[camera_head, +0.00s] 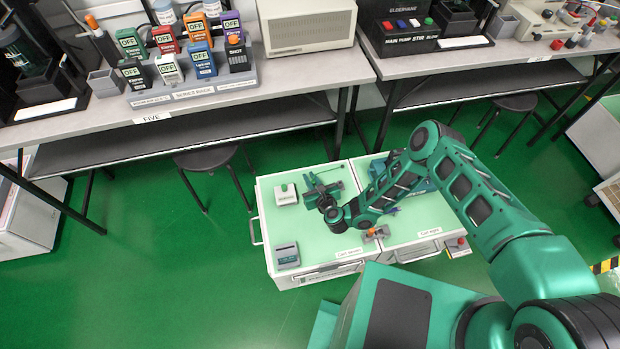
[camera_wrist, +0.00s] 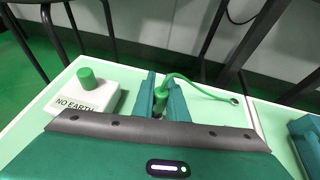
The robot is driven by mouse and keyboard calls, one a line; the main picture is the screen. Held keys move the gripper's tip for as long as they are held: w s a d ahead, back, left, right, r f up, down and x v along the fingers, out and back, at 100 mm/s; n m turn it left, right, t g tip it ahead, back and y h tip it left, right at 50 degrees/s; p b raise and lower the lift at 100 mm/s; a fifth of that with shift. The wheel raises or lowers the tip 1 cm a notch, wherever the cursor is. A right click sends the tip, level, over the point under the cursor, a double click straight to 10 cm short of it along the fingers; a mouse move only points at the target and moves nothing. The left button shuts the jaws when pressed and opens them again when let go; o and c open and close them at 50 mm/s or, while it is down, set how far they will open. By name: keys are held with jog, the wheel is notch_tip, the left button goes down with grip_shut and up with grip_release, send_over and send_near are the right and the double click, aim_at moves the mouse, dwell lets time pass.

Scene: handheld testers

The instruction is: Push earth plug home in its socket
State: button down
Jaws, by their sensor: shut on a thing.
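My gripper (camera_wrist: 161,88) is shut on the green earth plug (camera_wrist: 160,100), which stands between the two fingers in the wrist view. A green lead arches from the plug to a dark hole on the right of the pale green top. The plug's lower end and any socket under it are hidden by my gripper. A white box (camera_wrist: 86,95) marked "NO EARTH", with a green cylinder on top, stands just left of my fingers. In the head view my gripper (camera_head: 311,181) is low over the cart top, right of the same white box (camera_head: 286,195).
The cart top (camera_head: 300,225) also carries a grey-blue device (camera_head: 287,255) at the front left and a small orange-topped part (camera_head: 376,233). A bench (camera_head: 190,120) with several testers in a rack stands behind. The cart's front left middle is clear.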

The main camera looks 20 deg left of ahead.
jog(key=shift+f, duration=0.6)
jog(key=c, duration=1.7)
grip_release()
jog(key=v, duration=0.8)
jog(key=shift+s, duration=0.1)
jog(key=shift+s+d+r, duration=0.15)
jog(key=shift+s+d, duration=0.1)
jog(key=shift+s, duration=0.25)
jog(key=shift+s+d+r, duration=0.3)
jog(key=shift+s+d, duration=0.05)
jog(key=shift+d, duration=0.15)
